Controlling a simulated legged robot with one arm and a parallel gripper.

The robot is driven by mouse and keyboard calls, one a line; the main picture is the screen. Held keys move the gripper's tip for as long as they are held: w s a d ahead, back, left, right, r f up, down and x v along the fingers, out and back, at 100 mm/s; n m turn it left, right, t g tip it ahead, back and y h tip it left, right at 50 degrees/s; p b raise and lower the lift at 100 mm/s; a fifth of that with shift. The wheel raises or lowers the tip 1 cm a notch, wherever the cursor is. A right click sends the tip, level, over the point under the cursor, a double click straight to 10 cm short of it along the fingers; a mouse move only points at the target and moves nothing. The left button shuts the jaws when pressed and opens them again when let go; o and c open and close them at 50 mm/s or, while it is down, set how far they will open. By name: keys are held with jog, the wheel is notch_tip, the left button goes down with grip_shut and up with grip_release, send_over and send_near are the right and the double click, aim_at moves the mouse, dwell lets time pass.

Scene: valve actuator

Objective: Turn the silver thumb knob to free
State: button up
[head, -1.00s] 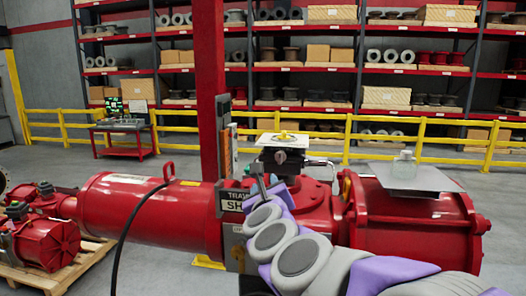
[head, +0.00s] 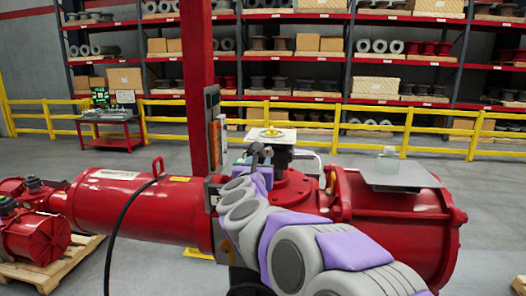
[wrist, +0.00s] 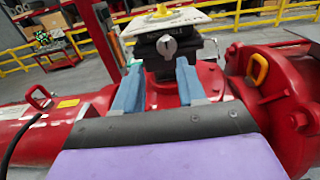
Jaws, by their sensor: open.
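The silver thumb knob (wrist: 167,46) faces me on the front of a dark block under a pale plate, in the upper middle of the wrist view. In the head view my gripper and arm cover the knob. My gripper (wrist: 158,72) shows in the wrist view as two blue-grey fingers, apart, with nothing between them. The knob lies beyond the fingertips, between them in the picture and slightly above, and does not look touched. In the head view my gripper (head: 259,152) is in front of the dark block, which stands on the red actuator (head: 292,188).
A red post (head: 196,90) with sign boards stands left of the knob. A yellow lifting eye (wrist: 258,69) is to the right. A grey plate (head: 398,174) holding a clear object lies on the right cylinder. A black hose (head: 120,225) hangs at left. A yellow railing (head: 350,135) runs behind.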

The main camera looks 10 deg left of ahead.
aim_at(267, 150)
jog(key=w, duration=0.2)
jog(key=w+d+p, duration=0.1)
jog(key=w, duration=0.2)
jog(key=w+p, duration=0.1)
jog(key=w, duration=0.2)
jog(key=shift+d+r, duration=0.1)
jog(key=shift+d, duration=0.05)
jog(key=shift+w+a+p, duration=0.25)
jog(key=shift+w+p, duration=0.05)
jog(key=shift+w, duration=0.4)
jog(key=shift+d, duration=0.15)
jog(key=shift+d, duration=0.25)
jog(key=shift+a, duration=0.2)
grip_shut()
